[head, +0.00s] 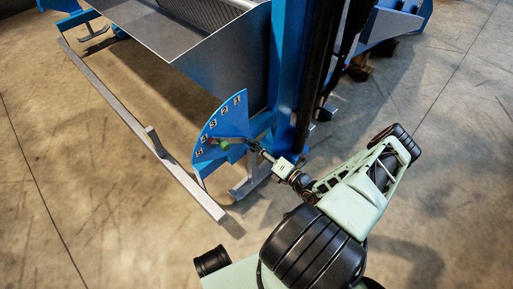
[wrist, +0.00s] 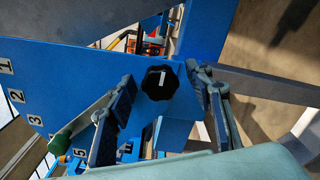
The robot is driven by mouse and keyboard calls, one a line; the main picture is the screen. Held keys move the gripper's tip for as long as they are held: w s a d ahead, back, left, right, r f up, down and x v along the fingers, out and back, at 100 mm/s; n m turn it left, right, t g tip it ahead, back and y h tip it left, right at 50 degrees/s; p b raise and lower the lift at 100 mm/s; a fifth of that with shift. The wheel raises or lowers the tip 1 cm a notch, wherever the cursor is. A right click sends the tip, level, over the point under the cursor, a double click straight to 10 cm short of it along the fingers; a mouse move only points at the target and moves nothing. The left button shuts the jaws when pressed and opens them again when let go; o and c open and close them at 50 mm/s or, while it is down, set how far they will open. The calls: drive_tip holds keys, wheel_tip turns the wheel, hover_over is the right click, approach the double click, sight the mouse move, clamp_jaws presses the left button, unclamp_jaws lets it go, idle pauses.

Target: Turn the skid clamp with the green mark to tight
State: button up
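In the wrist view a black lobed knob (wrist: 159,80) with a white line on its face sits on a blue bracket. I see no green mark on it. My gripper (wrist: 163,80) is open, one finger on each side of the knob, with gaps showing between them; I cannot tell how far ahead the knob is. In the head view my gripper (head: 254,147) is at the right edge of the blue numbered plate (head: 236,118), and the knob is not clear there. A lever with a green grip (head: 224,144) lies across this plate; the grip also shows in the wrist view (wrist: 60,142).
A blue upright post (head: 288,80) stands just behind my gripper. A long grey skid bar (head: 135,128) runs along the floor at left. A grey metal hopper (head: 215,60) is above the plate. The concrete floor at lower left is clear.

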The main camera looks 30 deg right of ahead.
drive_tip(key=v, duration=0.7)
drive_tip(key=shift+s, duration=0.25)
drive_tip(key=shift+d, duration=0.1)
